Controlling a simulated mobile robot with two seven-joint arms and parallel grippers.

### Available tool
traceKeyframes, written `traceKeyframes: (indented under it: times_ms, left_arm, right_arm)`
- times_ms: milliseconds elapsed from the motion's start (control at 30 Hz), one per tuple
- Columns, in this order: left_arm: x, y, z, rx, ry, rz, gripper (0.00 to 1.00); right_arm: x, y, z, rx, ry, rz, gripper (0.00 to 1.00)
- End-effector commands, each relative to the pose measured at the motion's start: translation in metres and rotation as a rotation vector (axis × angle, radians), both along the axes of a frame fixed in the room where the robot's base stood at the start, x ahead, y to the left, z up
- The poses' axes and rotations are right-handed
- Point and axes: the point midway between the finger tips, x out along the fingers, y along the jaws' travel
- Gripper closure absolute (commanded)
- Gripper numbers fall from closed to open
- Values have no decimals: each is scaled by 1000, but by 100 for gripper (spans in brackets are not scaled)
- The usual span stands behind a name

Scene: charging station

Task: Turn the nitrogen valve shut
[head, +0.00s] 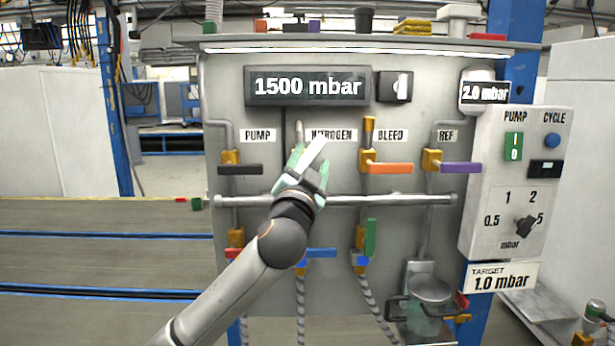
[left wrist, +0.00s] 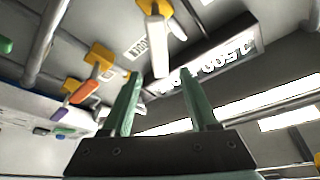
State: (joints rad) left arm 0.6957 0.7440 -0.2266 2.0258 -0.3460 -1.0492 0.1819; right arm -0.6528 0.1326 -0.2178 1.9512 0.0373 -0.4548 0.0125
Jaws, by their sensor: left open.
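The panel (head: 345,235) carries a row of valves. The nitrogen valve's white lever (head: 316,152) shows slanted below the NITROGEN label (head: 345,135) in the head view; my gripper hides its body there. In the left wrist view, the white lever (left wrist: 158,45) hangs from a yellow valve body, its free end near the gap between my fingertips. My left gripper (head: 311,158) is open, its green fingers either side of the lever's line. It also shows in the left wrist view (left wrist: 161,76); I cannot tell whether it touches the lever. My right gripper is not in view.
Beside it are the black pump lever (head: 240,169), orange bleed lever (head: 392,168) and purple REF lever (head: 461,168). A horizontal pipe (head: 400,199) crosses below. Blue (head: 321,253) and green (head: 371,237) levers sit lower. The display (head: 307,86) reads 1500 mbar.

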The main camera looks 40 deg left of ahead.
Motion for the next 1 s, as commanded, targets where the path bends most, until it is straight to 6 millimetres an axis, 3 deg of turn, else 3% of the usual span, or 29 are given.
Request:
traceKeyframes:
  times_ms: [233, 633, 833, 1000]
  left_arm:
    - [-25, -13, -10, 0, -1, -1, 40]
    - [-30, -15, -11, -1, 0, 0, 41]
    - [-30, -13, -5, -98, -64, 1, 64]
    - [-32, -10, 10, -393, -268, 4, 83]
  right_arm:
    - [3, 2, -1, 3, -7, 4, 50]
    - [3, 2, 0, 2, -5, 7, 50]
    - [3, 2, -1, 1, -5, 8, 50]
    - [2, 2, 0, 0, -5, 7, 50]
